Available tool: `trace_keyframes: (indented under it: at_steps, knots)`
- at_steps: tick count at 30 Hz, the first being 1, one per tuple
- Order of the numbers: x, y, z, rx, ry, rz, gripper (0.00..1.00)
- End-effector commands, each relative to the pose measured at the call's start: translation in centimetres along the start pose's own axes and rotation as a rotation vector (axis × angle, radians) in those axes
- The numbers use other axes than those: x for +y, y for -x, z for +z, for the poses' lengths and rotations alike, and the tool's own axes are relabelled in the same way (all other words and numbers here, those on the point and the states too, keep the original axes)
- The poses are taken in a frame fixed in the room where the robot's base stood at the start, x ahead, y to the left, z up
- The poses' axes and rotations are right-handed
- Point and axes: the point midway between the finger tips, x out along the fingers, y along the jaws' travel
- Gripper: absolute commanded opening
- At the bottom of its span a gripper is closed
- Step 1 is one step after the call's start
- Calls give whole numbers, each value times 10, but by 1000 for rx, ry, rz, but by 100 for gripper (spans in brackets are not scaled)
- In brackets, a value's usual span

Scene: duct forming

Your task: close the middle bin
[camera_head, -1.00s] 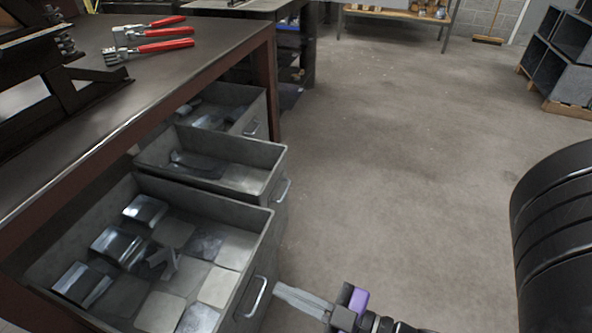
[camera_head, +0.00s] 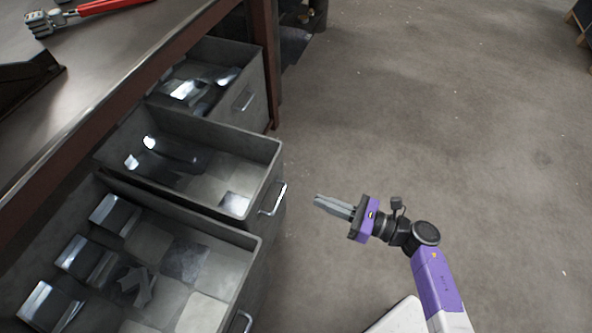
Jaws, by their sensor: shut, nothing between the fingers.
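Three grey metal bins sit open under the workbench. The middle bin (camera_head: 262,168) is pulled out, with a metal handle (camera_head: 273,199) on its front and a few metal pieces inside. My gripper (camera_head: 318,201) is shut and empty. It shows just right of the middle bin's front, pointing left toward the handle, with a visible gap between them.
The near bin (camera_head: 250,246) is pulled out and holds several metal pieces. The far bin (camera_head: 254,98) is also open. The workbench (camera_head: 125,88) overhangs the bins and carries a red-handled tool (camera_head: 108,6). The concrete floor (camera_head: 430,120) to the right is clear.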

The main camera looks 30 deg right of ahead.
Motion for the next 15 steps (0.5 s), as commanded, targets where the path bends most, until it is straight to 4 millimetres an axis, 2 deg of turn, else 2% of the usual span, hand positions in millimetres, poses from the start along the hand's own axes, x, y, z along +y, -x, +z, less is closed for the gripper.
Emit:
trace_keyframes:
  at_steps: [3, 8, 11, 15]
  knots:
    - [12, 0, -6, 19, 113, 50, 0]
    - [16, -2, -6, 14, 179, 63, 0]
    - [16, -11, -5, 13, 182, 63, 0]
    - [17, -33, -5, 11, 181, 64, 0]
